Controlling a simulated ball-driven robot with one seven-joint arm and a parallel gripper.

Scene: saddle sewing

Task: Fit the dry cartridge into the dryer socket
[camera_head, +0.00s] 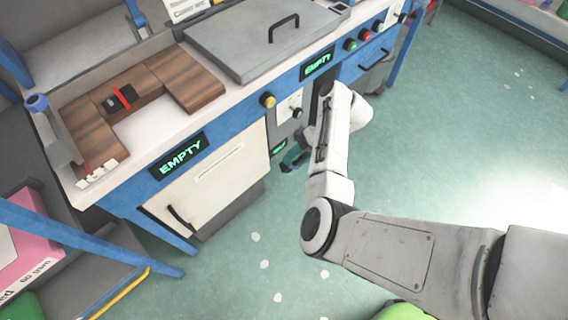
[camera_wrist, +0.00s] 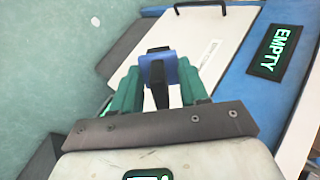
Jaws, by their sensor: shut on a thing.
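My gripper (camera_wrist: 158,98) has teal fingers shut on a small blue and black piece (camera_wrist: 158,70), which I take to be the cartridge. In the head view, my gripper (camera_head: 292,160) is low in front of the bench, beside the right edge of a white door, and the arm hides part of it. The held piece cannot be made out clearly there. A grey panel (camera_head: 285,130) with a knob and a small green display is just behind the gripper. I cannot tell which opening is the dryer socket; the arm partly covers this area.
A lit EMPTY display (camera_head: 182,156) sits above the white door (camera_head: 215,185) with a black handle. Another EMPTY display (camera_head: 318,65) is farther right. A grey lid (camera_head: 265,40) and brown blocks (camera_head: 180,78) are on the bench top. The green floor (camera_head: 440,150) at right is mostly open.

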